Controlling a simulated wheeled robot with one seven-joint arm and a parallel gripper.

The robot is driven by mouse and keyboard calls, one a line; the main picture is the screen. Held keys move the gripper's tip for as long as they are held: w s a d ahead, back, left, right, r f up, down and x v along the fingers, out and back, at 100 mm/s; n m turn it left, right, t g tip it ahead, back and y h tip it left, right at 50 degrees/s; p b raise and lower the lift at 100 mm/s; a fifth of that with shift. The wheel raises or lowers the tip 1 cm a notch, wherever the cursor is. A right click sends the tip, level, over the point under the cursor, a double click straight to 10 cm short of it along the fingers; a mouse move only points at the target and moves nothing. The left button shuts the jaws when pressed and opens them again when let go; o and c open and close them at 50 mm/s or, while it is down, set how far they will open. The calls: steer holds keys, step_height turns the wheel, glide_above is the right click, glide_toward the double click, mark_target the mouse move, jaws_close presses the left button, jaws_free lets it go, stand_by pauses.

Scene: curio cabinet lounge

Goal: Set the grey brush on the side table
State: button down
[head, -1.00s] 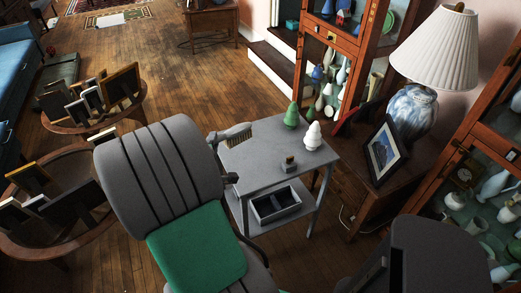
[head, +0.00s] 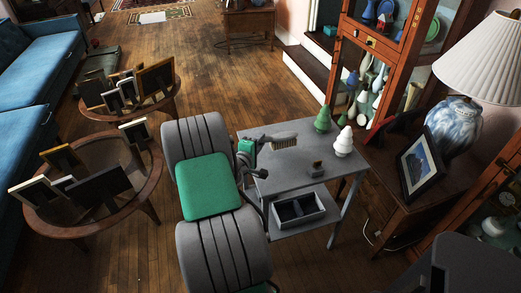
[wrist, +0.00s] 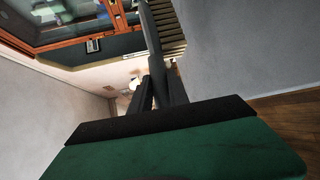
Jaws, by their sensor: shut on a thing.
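The grey brush (head: 284,138) is held by its handle end in my gripper (head: 259,143). In the head view its bristles face down and it shows over the back left part of the grey side table (head: 290,182); how high it is above the top I cannot tell. In the wrist view the brush's grey handle and pale bristles (wrist: 172,38) reach up from between my dark fingers (wrist: 152,92).
A divided grey box (head: 301,222) sits on the lower shelf. A framed picture (head: 420,165) and lamp (head: 452,128) stand at right.

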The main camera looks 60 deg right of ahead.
steer(key=shift+w+d+f, duration=0.1)
steer(key=shift+w+f, duration=0.05)
steer(key=shift+f, duration=0.75)
steer(key=shift+w+d+f, duration=0.1)
steer(key=shift+f, duration=0.8)
steer(key=shift+f+b, duration=0.25)
steer(key=shift+b, duration=0.05)
steer(key=c, duration=1.3)
jaws_free()
steer(key=shift+o, duration=0.2)
